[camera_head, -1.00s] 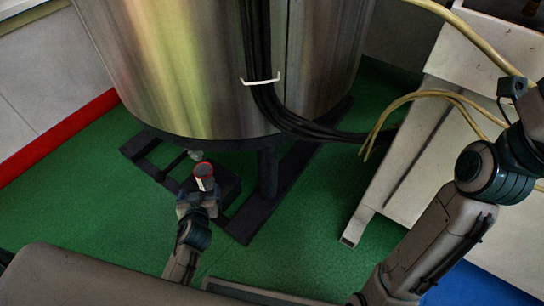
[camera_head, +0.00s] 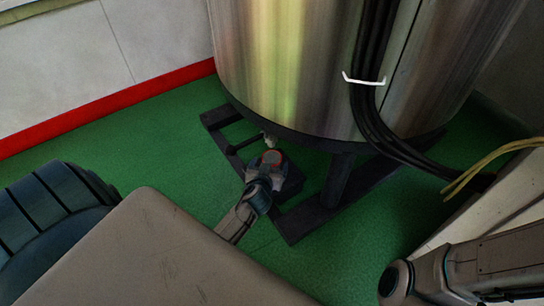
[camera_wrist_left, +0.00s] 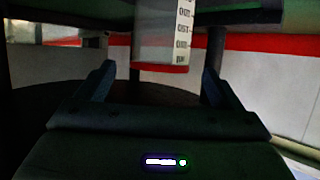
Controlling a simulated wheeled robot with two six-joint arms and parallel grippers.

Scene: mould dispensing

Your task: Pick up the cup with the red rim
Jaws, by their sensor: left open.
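The cup with the red rim (camera_head: 272,157) stands upright under the lower edge of the big metal tank, just below a small pale outlet (camera_head: 270,141). In the left wrist view the clear cup (camera_wrist_left: 160,42) appears upside down, with black scale marks on a white strip and its red rim lowest. My left gripper (camera_head: 267,168) is open at the cup, with one finger on each side of it in the wrist view; gaps show between fingers and cup. The gripper hides most of the cup's body in the head view. My right gripper is out of view.
The metal tank (camera_head: 290,70) rises right behind the cup, on a black frame (camera_head: 302,222) with a leg (camera_head: 338,180). Black cables (camera_head: 365,110) run down its front. A white cabinet (camera_head: 500,215) stands at the right.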

